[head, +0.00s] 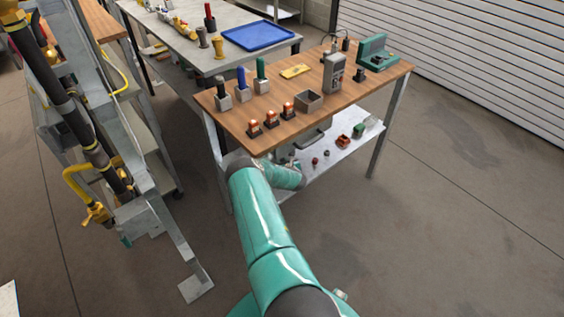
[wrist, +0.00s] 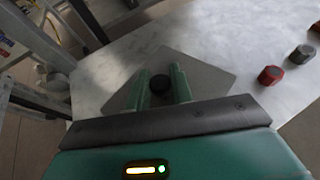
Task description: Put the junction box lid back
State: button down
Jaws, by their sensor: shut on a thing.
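The lid (wrist: 206,83) is a flat grey square plate with a round black knob (wrist: 160,84) in its middle. My gripper (wrist: 162,78) has its two green fingers shut on either side of that knob. The lid is over a pale surface; I cannot tell whether it touches it. In the head view my arm reaches to the workbench's front edge, and the gripper and lid are not clearly visible there. A small open-topped grey box (head: 309,101) stands on the wooden workbench top (head: 240,128); I cannot tell for sure that it is the junction box.
A red knob (wrist: 270,75) and a dark one (wrist: 302,54) lie to the lid's right. The bench's lower shelf (head: 318,169) holds several small parts. Marker-like tools, orange-topped pieces, a grey meter (head: 333,74) and a green case (head: 374,52) crowd the top. A pipe rack stands left.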

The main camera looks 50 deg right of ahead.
jog(key=c, duration=1.2)
grip_release()
jog(key=shift+c, duration=0.2)
jog(key=shift+r, duration=0.1)
jog(key=v, duration=1.2)
